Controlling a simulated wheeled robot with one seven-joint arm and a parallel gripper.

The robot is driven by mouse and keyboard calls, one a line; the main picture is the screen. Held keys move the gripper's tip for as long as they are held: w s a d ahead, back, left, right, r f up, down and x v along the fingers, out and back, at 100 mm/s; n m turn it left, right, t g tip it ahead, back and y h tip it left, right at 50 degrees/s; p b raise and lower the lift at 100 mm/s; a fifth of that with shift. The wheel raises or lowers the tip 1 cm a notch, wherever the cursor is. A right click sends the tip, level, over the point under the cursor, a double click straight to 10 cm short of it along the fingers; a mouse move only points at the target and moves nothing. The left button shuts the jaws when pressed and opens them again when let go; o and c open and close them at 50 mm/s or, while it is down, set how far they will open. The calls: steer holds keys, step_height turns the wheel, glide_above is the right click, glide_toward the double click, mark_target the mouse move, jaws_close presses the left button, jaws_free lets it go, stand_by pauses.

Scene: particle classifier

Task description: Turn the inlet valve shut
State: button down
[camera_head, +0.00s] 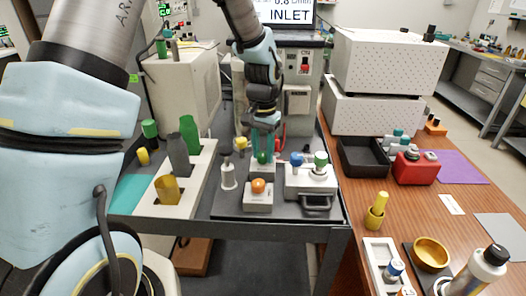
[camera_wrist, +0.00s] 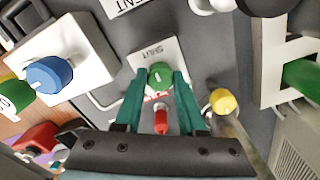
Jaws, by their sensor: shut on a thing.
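The green valve knob (camera_wrist: 160,77) sits in front of a pale plate (camera_wrist: 155,52) lettered SHUT in the wrist view. It has a light mark on top. My gripper (camera_wrist: 158,82) is shut on this knob, one teal finger on each side. A red part (camera_wrist: 161,118) shows between the fingers, below the knob. In the head view my gripper (camera_head: 263,150) points down at the green knob (camera_head: 263,158) on the dark bench. Much of the valve body is hidden by the fingers there.
A white box with blue (camera_head: 296,159) and green knobs stands close right of my gripper. An orange-knobbed block (camera_head: 258,187) is in front, and a yellow knob (camera_head: 241,144) is close left. A white rack (camera_head: 185,187) stands further left. A screen (camera_head: 288,14) reads INLET.

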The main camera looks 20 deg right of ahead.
mark_target(263, 154)
stand_by(0.3)
steer(key=c, duration=0.5)
jaws_free()
step_height(263, 154, up, 11)
steer(key=b, duration=0.2)
steer(key=shift+f, duration=0.1)
